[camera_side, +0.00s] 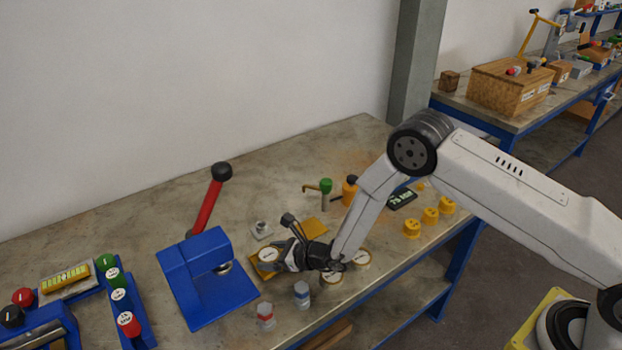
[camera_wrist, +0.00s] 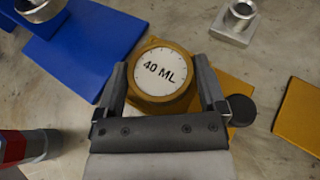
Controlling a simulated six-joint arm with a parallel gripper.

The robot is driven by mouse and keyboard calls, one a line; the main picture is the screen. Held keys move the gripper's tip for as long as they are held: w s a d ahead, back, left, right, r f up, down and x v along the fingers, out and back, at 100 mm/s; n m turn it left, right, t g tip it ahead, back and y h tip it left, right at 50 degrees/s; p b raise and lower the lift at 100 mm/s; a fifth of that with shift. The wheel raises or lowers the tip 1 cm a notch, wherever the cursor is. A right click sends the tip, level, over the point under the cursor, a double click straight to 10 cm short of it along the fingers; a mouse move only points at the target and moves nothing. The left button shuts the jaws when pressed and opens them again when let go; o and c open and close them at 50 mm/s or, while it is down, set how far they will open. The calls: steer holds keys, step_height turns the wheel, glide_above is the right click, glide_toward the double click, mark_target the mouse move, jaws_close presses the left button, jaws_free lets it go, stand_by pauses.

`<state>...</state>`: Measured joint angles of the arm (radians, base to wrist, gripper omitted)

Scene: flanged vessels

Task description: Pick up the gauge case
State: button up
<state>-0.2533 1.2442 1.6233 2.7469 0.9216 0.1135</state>
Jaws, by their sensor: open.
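A round brass gauge case with a white dial marked "40 ML" (camera_wrist: 160,73) is face up in the middle of the wrist view. It also shows at the end of my gripper in the side view (camera_side: 268,255). My gripper (camera_wrist: 163,82) is open, with one finger on each side of the case. I cannot tell whether the fingers touch it.
A blue press with a red lever (camera_side: 205,275) stands to the left. A small metal flanged fitting (camera_side: 261,230) and another yellow plate (camera_side: 314,228) lie behind. Two small bottles, red-banded (camera_side: 265,317) and blue-banded (camera_side: 302,296), stand in front. Several yellow caps (camera_side: 430,215) sit to the right.

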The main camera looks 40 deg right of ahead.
jaws_close()
steer(key=shift+r, duration=0.25)
steer(key=shift+r, duration=0.8)
steer(key=s+d+r, duration=0.4)
steer(key=s+r, duration=0.7)
steer(key=s, duration=0.2)
steer(key=shift+s, duration=0.2)
